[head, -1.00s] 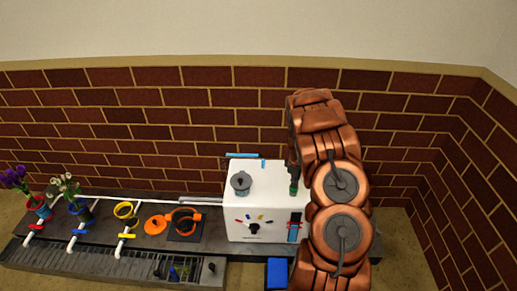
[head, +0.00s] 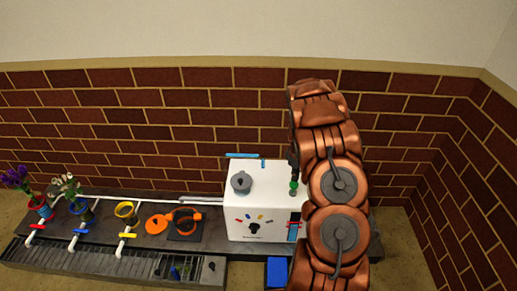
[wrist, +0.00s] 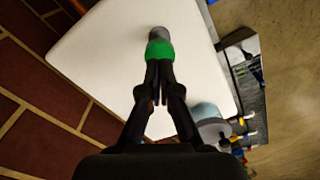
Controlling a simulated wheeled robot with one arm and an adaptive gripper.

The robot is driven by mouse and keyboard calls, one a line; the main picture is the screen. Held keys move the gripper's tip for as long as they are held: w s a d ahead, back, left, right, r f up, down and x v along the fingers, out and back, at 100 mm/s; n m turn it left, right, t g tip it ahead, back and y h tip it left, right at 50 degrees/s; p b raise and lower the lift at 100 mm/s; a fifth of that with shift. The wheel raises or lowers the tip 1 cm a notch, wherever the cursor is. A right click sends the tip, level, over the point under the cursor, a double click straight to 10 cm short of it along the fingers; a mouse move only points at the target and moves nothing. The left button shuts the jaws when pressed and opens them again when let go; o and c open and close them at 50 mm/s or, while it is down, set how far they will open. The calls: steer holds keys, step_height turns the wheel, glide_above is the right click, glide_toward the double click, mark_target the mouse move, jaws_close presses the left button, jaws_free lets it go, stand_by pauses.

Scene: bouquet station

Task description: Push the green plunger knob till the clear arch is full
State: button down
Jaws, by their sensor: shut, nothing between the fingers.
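The green plunger knob (head: 293,186) stands at the right rear of the white box's top. It also shows in the wrist view (wrist: 160,50), with a grey round part beyond it. My gripper (head: 293,174) is shut and empty, pointing down at the knob. In the wrist view my fingertips (wrist: 159,66) meet the knob's near edge; I cannot tell whether they press on it. A light blue strip (head: 242,155) shows along the box's rear edge; I cannot tell whether it is the clear arch or how full it is.
Pots with flowers, coloured valves and an orange ring (head: 188,217) stand to the left. A brick wall rises close behind.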

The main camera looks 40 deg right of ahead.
mark_target(294, 183)
steer(key=shift+f, duration=0.1)
steer(key=shift+f+b, duration=0.35)
steer(key=shift+f, duration=1.85)
steer(key=shift+r, duration=0.1)
steer(key=shift+r+p, duration=0.55)
steer(key=shift+r, duration=1.65)
steer(key=shift+r, duration=0.15)
step_height(294, 183, up, 9)
steer(key=p, duration=0.1)
steer(key=shift+p, duration=0.35)
